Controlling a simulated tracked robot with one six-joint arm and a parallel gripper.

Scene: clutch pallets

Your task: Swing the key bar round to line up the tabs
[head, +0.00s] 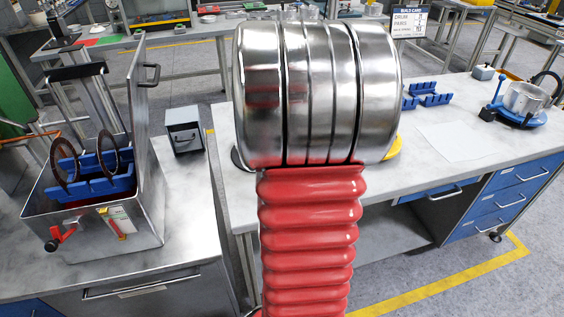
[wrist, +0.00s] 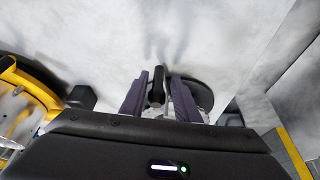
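In the wrist view my gripper (wrist: 159,75) has its two dark purple fingers apart, one on each side of an upright black rod-like grip (wrist: 157,88). Narrow gaps seem to show between the fingers and the grip. It may be the end of the key bar, but I cannot tell for sure. A dark round disc (wrist: 202,94) lies just behind and right of the fingers. No tabs can be made out. In the head view my own arm hides the gripper and the work spot; only the dark disc's edge (head: 237,158) shows at its left.
A yellow ring part (wrist: 25,90) is close on the left in the wrist view. In the head view an open metal case (head: 105,235) with discs in a blue rack stands left. A blue fixture with a metal drum (head: 523,98), blue blocks (head: 428,97) and white paper (head: 458,141) are right.

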